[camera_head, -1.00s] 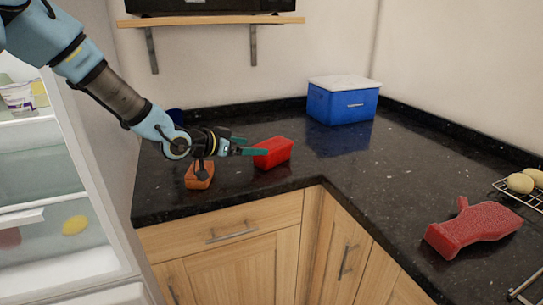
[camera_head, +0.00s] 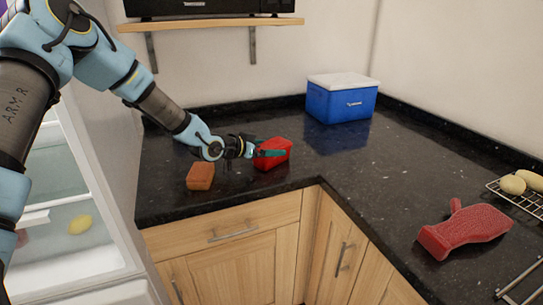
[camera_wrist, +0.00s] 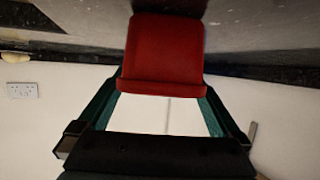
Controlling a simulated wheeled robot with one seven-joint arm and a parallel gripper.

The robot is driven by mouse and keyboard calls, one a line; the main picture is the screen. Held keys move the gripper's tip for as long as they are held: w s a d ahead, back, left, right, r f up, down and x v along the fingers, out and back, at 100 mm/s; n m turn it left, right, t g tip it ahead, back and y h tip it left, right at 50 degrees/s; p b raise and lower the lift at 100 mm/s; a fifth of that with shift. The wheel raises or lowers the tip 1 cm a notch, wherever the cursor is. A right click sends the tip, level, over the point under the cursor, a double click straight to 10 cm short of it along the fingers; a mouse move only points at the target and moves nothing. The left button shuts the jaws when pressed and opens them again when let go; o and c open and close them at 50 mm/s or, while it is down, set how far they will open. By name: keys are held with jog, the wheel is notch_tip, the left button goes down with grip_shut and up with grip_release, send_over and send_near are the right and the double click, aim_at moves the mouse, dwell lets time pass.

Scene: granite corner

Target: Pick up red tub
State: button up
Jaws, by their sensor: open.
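The red tub (camera_head: 279,147) is a small open box on the dark granite counter, near the inner corner of its front edge. It fills the upper middle of the wrist view (camera_wrist: 165,50). My gripper (camera_head: 271,153) is at the tub, with one green finger across its front side. In the wrist view my gripper (camera_wrist: 162,98) is open, with a finger at each side of the tub's near end. I cannot tell whether the fingers touch the tub. The tub stands upright on the counter.
An orange-brown block (camera_head: 200,176) lies left of the tub, below my wrist. A blue cool box (camera_head: 342,102) stands behind right. A red oven mitt (camera_head: 464,230) and a wire rack (camera_head: 522,200) with potato-like items are far right. The counter between is clear.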

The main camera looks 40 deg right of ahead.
jog(key=c, duration=1.4)
jog(key=shift+o, duration=0.2)
jog(key=shift+r, duration=0.1)
